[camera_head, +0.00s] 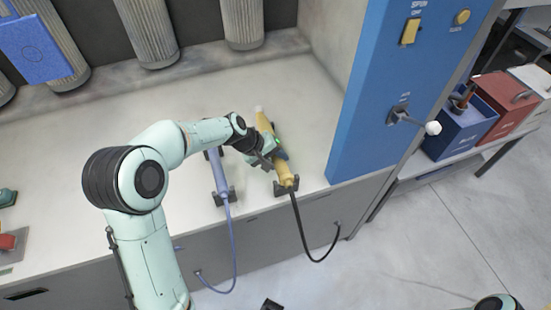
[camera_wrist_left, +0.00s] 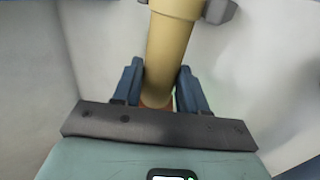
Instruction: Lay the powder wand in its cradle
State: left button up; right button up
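A yellow wand (camera_head: 286,174) with a black hose lies lengthwise over the counter, its pale tip at the far end. It also shows in the left wrist view (camera_wrist_left: 170,40). Its near end is at a dark cradle bracket (camera_head: 279,192), which shows on both sides of the wand in the left wrist view (camera_wrist_left: 221,11). I cannot tell whether the wand rests fully in it.
A lavender wand (camera_head: 220,172) with its own hose lies in a bracket just left. A blue control panel (camera_head: 372,110) stands to the right, with a white-knobbed lever (camera_head: 432,128). Grey ribbed ducts (camera_head: 150,35) stand behind. The counter (camera_head: 312,130) between wand and panel is clear.

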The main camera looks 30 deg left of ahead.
pick_arm(q)
jog(key=shift+o, duration=1.4)
jog(key=shift+f, duration=0.25)
jog(key=s+v, duration=0.1)
jog(key=v, duration=1.2)
